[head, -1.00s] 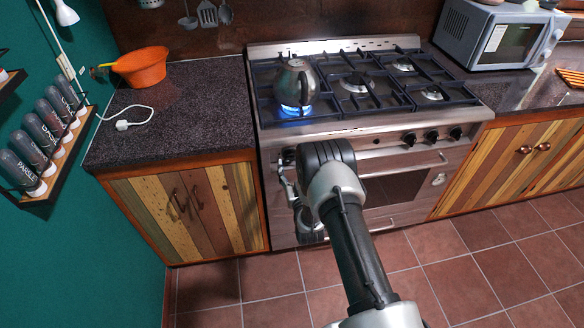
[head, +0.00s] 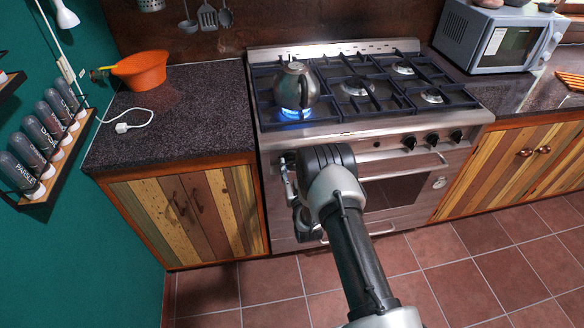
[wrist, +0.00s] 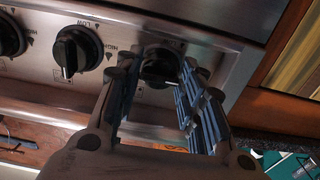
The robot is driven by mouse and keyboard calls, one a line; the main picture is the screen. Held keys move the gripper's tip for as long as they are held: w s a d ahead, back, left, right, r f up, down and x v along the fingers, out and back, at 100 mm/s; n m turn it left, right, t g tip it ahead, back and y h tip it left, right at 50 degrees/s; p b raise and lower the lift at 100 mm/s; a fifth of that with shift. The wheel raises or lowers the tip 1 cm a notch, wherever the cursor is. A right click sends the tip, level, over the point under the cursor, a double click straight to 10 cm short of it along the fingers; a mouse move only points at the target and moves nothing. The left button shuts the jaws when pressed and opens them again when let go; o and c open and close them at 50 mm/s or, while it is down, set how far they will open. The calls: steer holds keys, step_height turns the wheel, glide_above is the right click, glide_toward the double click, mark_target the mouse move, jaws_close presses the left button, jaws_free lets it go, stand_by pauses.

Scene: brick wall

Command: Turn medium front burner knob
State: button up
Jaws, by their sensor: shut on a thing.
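The stove (head: 370,128) has a row of black knobs along its front panel. My gripper (wrist: 162,78) is shut on the end knob (wrist: 160,62), with one finger on each side of it in the wrist view. The fingers partly hide this knob and its markings. Beside it is a free black knob (wrist: 77,50) with LOW and HIGH marks. In the head view my gripper (head: 287,172) is at the left end of the panel, and my arm hides part of the panel. A metal kettle (head: 297,86) stands over a lit blue flame (head: 295,112) at the front left burner.
An oven door handle (head: 405,170) sticks out below the panel, close to my arm. A wooden cabinet (head: 185,208) adjoins the stove on the left. A microwave (head: 492,38) and an orange bowl (head: 141,70) are on the counters. The tiled floor in front is clear.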

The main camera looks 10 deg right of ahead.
steer(key=shift+c, duration=1.2)
steer(key=shift+m, duration=0.3)
steer(key=m, duration=0.3)
steer(key=shift+a+m, duration=0.1)
steer(key=shift+m, duration=0.2)
steer(key=m, duration=0.4)
steer(key=shift+m, duration=0.3)
steer(key=m, duration=0.4)
steer(key=shift+a+r+m, duration=0.1)
steer(key=shift+m, duration=0.2)
steer(key=shift+r+m, duration=0.1)
steer(key=shift+m, duration=2.1)
